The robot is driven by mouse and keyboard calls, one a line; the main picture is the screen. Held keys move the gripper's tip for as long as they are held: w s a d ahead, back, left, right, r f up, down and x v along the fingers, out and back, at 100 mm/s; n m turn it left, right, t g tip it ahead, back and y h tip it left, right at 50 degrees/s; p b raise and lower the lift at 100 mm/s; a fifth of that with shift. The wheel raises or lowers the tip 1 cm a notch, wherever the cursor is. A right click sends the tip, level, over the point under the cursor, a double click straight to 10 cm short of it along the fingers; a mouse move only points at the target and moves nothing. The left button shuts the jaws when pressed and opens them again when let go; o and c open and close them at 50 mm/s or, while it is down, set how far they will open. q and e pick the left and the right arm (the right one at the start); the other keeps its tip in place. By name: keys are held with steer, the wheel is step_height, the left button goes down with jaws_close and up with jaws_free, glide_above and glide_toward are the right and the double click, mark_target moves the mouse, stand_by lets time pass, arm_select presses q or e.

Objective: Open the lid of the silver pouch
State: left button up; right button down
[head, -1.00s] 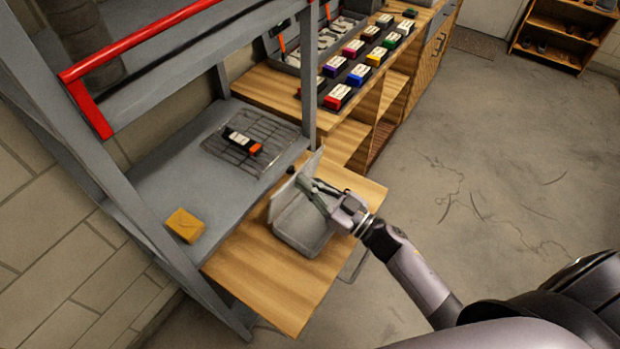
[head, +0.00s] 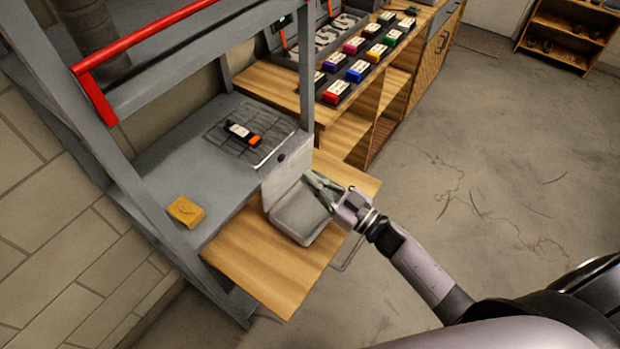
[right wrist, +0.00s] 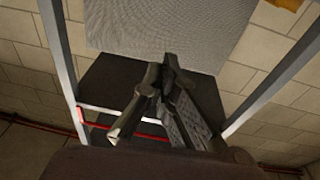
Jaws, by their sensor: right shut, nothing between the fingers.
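The silver pouch (head: 298,216) is a grey box-like case on the wooden board. Its lid (head: 284,177) stands raised at the back, its broad inner face showing and the shallow interior open to view. My right gripper (head: 307,176) is shut and empty, its tips close to the lid's inner face at the right; I cannot tell whether they touch. In the right wrist view the shut fingers (right wrist: 161,64) point at a grey textured panel (right wrist: 150,25) that looks like the lid. My left gripper is not in view.
A grey metal shelf (head: 185,155) holds a wire rack (head: 262,152) with a black, white and orange item. A yellow block (head: 185,211) sits nearby. Coloured boxes (head: 357,71) stand on the wooden bench behind. The wooden board (head: 255,262) is bare in front; open floor lies right.

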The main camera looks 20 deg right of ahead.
steer(key=b+v, duration=0.1)
steer(key=v, duration=0.3)
steer(key=shift+s+d+f, duration=0.1)
steer(key=shift+s+d, duration=0.05)
steer(key=shift+s, duration=0.05)
steer(key=s+d+f+m+g+h+b, duration=0.1)
steer(key=s+d+f+m+g+h, duration=0.45)
steer(key=h, duration=0.55)
steer(key=s+a+f+g, duration=0.15)
steer(key=s+g, duration=0.25)
steer(key=s, duration=0.4)
steer(key=s+a+g, duration=0.2)
steer(key=s+g, duration=0.1)
steer(key=s, duration=0.4)
step_height(320, 180, down, 28)
steer(key=s+g, duration=0.2)
arm_select(q)
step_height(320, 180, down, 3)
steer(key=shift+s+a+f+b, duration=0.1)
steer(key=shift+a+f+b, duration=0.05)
steer(key=shift+b, duration=0.3)
arm_select(e)
steer(key=s+d+f+n, duration=0.1)
steer(key=s+d+f, duration=0.2)
steer(key=s+f, duration=1.2)
steer(key=shift+s+g, duration=0.45)
steer(key=shift+s, duration=0.3)
